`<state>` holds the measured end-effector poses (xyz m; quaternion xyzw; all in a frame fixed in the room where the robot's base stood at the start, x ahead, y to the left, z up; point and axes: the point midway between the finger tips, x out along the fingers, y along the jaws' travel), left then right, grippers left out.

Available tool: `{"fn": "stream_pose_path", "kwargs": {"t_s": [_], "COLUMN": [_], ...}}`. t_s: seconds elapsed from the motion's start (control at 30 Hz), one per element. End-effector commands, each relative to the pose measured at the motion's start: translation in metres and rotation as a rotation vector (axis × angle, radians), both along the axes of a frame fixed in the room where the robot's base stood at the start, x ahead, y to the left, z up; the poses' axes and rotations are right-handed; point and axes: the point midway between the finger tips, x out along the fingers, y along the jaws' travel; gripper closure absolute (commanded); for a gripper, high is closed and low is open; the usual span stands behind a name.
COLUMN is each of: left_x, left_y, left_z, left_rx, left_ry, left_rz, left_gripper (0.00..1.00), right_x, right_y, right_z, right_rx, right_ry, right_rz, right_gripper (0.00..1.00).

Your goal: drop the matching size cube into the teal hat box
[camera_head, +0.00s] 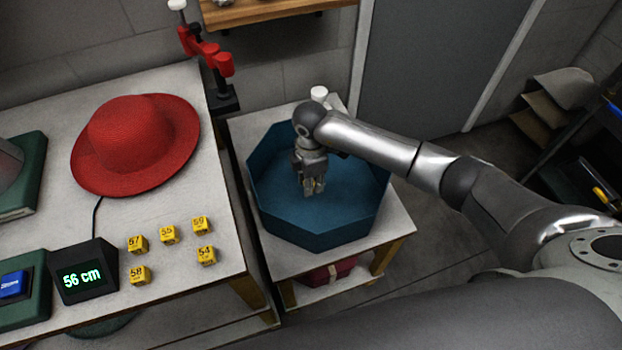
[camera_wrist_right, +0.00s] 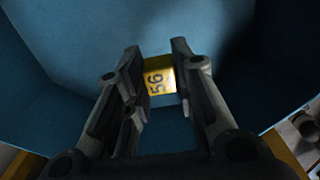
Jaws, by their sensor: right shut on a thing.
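The teal hat box (camera_head: 290,226) is octagonal and open, and stands on a small table at the middle of the head view. My right gripper (camera_head: 314,190) points down inside it. In the right wrist view the gripper (camera_wrist_right: 160,80) is shut on a yellow cube marked 56 (camera_wrist_right: 159,79), with the teal walls around it. I cannot tell whether the cube touches the box floor. The display (camera_head: 83,276) reads 56 cm. Other yellow cubes sit on the left table, marked 57 (camera_head: 137,245), 55 (camera_head: 168,235), 59 (camera_head: 201,225), 58 (camera_head: 139,274) and 54 (camera_head: 206,256). My left gripper is not in view.
A red hat (camera_head: 135,145) lies on the left table (camera_head: 215,190). A green device with a blue button (camera_head: 14,285) is at its left front. A red and black clamp-like stand (camera_head: 212,62) is at the back edge. A gap separates the two tables.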

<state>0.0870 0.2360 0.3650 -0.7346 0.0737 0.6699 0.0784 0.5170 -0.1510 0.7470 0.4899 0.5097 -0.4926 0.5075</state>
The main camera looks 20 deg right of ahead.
Motion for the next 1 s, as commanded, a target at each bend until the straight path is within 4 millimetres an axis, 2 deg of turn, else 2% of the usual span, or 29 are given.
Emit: {"fn": "stream_pose_path", "kwargs": {"t_s": [0.03,0.6,0.8,1.0], "left_x": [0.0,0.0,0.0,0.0], "left_y": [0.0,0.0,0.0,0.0], "left_z": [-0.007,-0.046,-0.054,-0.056], "left_rx": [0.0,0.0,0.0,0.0], "left_ry": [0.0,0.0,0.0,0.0], "left_rz": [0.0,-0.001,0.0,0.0], "left_gripper": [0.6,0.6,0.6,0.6], "right_x": [0.0,0.0,0.0,0.0], "right_y": [0.0,0.0,0.0,0.0], "right_z": [-0.009,-0.065,-0.077,-0.081], "right_rx": [0.0,0.0,0.0,0.0], "right_ry": [0.001,0.001,0.0,0.0], "right_rz": [0.0,0.0,0.0,0.0], "right_gripper": [0.86,0.86,0.86,0.86]}}
